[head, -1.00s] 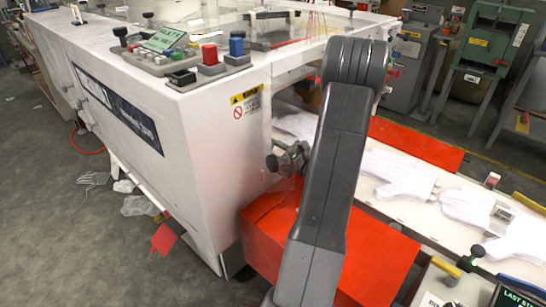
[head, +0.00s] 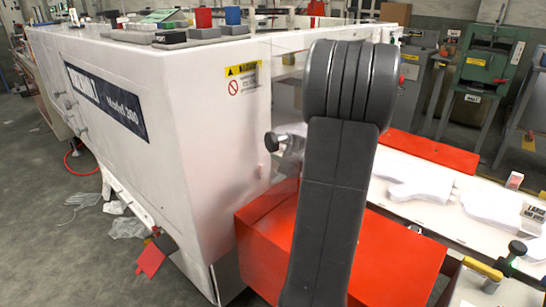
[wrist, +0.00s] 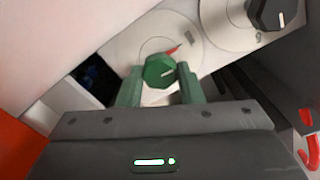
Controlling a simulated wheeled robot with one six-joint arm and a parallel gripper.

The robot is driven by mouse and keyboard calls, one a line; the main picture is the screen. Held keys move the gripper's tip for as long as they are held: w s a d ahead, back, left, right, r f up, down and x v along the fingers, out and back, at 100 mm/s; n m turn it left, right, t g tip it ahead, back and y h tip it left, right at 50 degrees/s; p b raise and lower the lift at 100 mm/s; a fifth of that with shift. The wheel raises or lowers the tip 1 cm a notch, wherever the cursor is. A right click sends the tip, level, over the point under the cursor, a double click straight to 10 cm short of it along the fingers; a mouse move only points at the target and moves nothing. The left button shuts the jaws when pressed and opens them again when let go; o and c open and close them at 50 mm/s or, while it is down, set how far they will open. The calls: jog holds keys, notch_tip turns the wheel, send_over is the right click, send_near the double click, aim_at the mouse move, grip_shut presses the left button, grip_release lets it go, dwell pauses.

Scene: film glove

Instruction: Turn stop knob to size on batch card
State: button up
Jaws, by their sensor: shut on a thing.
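In the head view my arm hides the gripper and this knob. I cannot make out a batch card in either view.
A black knob (wrist: 270,13) on its own dial is close by at the upper right. A dark screen (wrist: 91,79) is at the left. In the head view a white machine (head: 207,120) stands left, a red box (head: 390,265) in front, and white gloves (head: 420,184) lie right.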

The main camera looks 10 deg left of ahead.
jog(key=shift+n+b, duration=0.3)
jog(key=o, duration=1)
jog(key=shift+c, duration=0.2)
jog(key=shift+d, duration=0.1)
jog(key=p+v, duration=0.1)
jog(key=v, duration=1.2)
jog(key=shift+s+d, duration=0.25)
jog(key=shift+d, duration=0.05)
jog(key=x, duration=1.4)
jog(key=shift+b, duration=0.45)
